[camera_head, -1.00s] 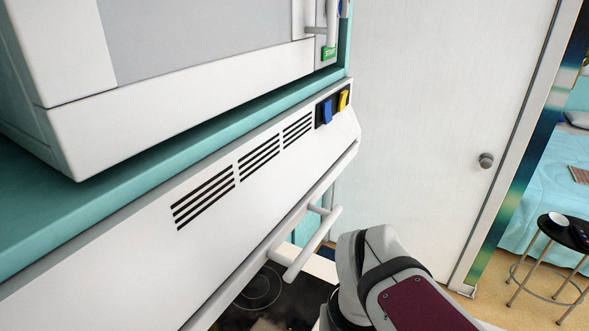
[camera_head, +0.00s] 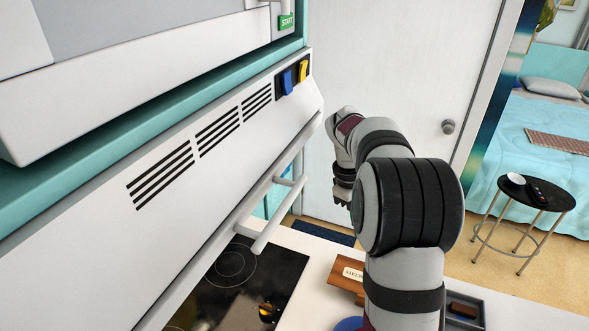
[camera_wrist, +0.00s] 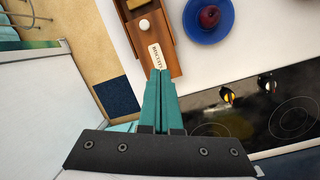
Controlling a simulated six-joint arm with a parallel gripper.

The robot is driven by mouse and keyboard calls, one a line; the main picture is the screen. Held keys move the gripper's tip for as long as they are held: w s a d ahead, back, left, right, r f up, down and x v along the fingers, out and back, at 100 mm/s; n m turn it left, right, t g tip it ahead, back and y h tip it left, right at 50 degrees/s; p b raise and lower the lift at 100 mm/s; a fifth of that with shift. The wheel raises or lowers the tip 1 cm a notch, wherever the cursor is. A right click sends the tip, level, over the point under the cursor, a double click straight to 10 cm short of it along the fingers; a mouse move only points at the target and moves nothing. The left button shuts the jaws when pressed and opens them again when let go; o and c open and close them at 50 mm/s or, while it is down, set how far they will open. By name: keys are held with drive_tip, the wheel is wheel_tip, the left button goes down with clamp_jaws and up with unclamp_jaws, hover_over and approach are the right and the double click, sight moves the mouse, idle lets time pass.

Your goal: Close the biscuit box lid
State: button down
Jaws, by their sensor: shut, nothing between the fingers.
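The wooden biscuit box (camera_wrist: 166,36) lies on the white counter at the top of the wrist view, with a white label (camera_wrist: 157,57) and a round white knob (camera_wrist: 144,26). Its far end is cut off by the picture edge, and I cannot tell how far its lid is open. In the head view the box (camera_head: 342,279) is partly hidden behind my arm. My gripper (camera_wrist: 161,72) has its teal fingers together and empty. Its tips appear over the label's near end in the wrist view; contact cannot be told. It also shows above the counter in the head view (camera_head: 342,194).
A blue plate (camera_wrist: 229,24) with a dark red fruit (camera_wrist: 209,15) is right of the box. The black hob (camera_wrist: 250,112) is nearby. A range hood (camera_head: 200,190) with a handle bar hangs left of my arm. A grey tray (camera_head: 478,318) is right of my arm.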

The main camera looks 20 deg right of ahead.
drive_tip(key=d+f+n, duration=0.1)
drive_tip(key=f, duration=0.3)
drive_tip(key=d+f+n, duration=0.1)
drive_tip(key=f, duration=0.4)
drive_tip(key=d+f+n+g, duration=0.1)
drive_tip(key=d+f, duration=0.1)
drive_tip(key=f, duration=0.3)
drive_tip(key=shift+s+d+f, duration=0.15)
drive_tip(key=shift+s+d, duration=0.65)
drive_tip(key=shift+s, duration=0.15)
drive_tip(key=shift+s+d+f, duration=0.1)
drive_tip(key=shift+s+d, duration=0.25)
drive_tip(key=shift+s, duration=0.15)
drive_tip(key=s+d, duration=0.6)
